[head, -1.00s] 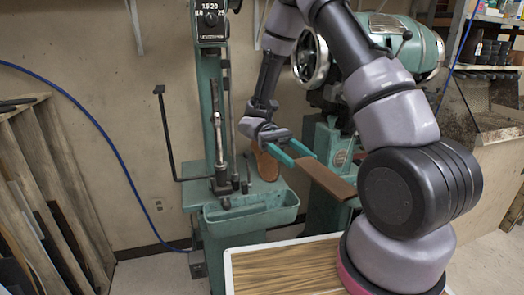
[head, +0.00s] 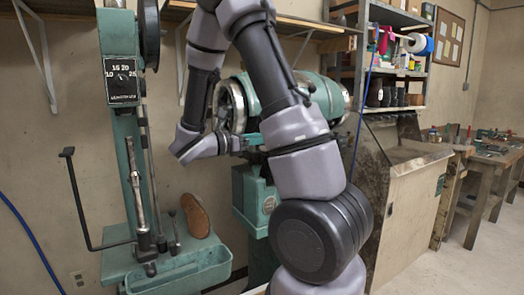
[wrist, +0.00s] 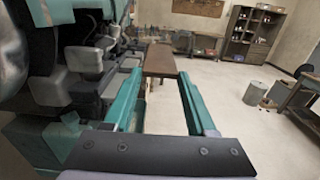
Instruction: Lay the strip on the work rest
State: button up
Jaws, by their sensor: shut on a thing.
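My gripper (wrist: 160,76) has its two teal fingers shut on a flat brown strip (wrist: 160,60). In the wrist view the strip points away from me, beyond the fingertips. Another green machine (head: 122,160) with a dial and a lower tray stands at the left. I cannot clearly make out which part is the work rest.
A brown shoe sole (head: 195,216) leans on the left machine's base. A shelf unit (head: 395,60) and a workbench (head: 495,150) stand at the right. In the wrist view machine parts (wrist: 85,60) crowd the left, with open floor (wrist: 235,110) at the right.

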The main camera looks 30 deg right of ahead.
jog(key=w+f, duration=0.4)
jog(key=w, duration=0.2)
jog(key=shift+w+a+f, duration=0.15)
jog(key=shift+w+f, duration=0.1)
jog(key=shift+f, duration=0.05)
dwell(0.6)
jog(key=o, duration=1.2)
jog(key=shift+a, duration=0.1)
jog(key=shift+a, duration=1.85)
